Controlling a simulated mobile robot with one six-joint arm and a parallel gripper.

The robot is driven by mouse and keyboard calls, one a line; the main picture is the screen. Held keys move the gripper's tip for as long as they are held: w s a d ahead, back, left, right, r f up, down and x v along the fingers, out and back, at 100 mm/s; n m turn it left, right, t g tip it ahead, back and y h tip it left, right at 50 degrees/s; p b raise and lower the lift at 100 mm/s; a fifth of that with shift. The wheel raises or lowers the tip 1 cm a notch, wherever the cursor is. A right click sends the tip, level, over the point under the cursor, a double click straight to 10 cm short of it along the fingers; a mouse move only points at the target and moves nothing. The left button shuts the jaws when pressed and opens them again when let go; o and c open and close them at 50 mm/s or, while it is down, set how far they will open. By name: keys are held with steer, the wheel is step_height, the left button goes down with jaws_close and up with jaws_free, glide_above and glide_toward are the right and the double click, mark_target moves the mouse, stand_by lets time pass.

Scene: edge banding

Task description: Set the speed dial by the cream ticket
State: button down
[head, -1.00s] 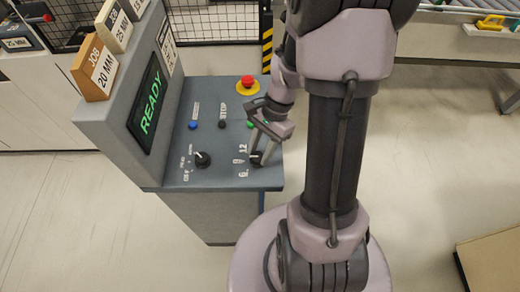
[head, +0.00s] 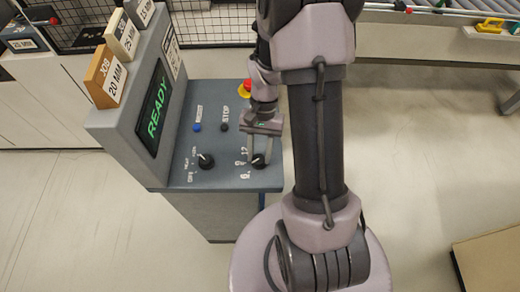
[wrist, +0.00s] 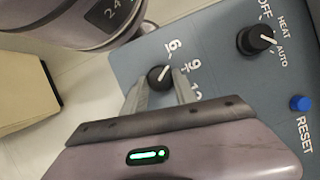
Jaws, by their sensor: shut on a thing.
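The speed dial (head: 259,161) is a black knob with a white pointer line, low on the right of the grey console, beside the marks 6, 9 and 12. It also shows in the wrist view (wrist: 158,76), where its pointer leans up and right toward the 6 and 9 side; the exact mark is hard to tell. My gripper (wrist: 158,84) is shut on this dial, one finger on each side; it also shows in the head view (head: 259,153). The cream ticket (head: 122,36), reading 25 MM, stands on the console top behind the orange-tan JOB 20 MM ticket (head: 104,76).
A second black knob (head: 206,161), marked OFF, HEAT and AUTO, sits left of the dial. A blue RESET button (head: 197,127), a dark STOP button (head: 224,127) and a partly hidden red emergency button (head: 247,85) lie beyond. The screen (head: 153,110) reads READY.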

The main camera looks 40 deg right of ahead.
steer(key=shift+w+n+h+p, duration=0.1)
steer(key=shift+n+h+p, duration=0.3)
steer(key=shift+n, duration=0.7)
steer(key=shift+a, duration=0.1)
steer(key=c, duration=1)
jaws_free()
steer(key=shift+o, duration=0.2)
steer(key=p+v, duration=0.4)
steer(key=v, duration=1.3)
steer(key=shift+w+g, duration=0.3)
steer(key=shift+w, duration=0.1)
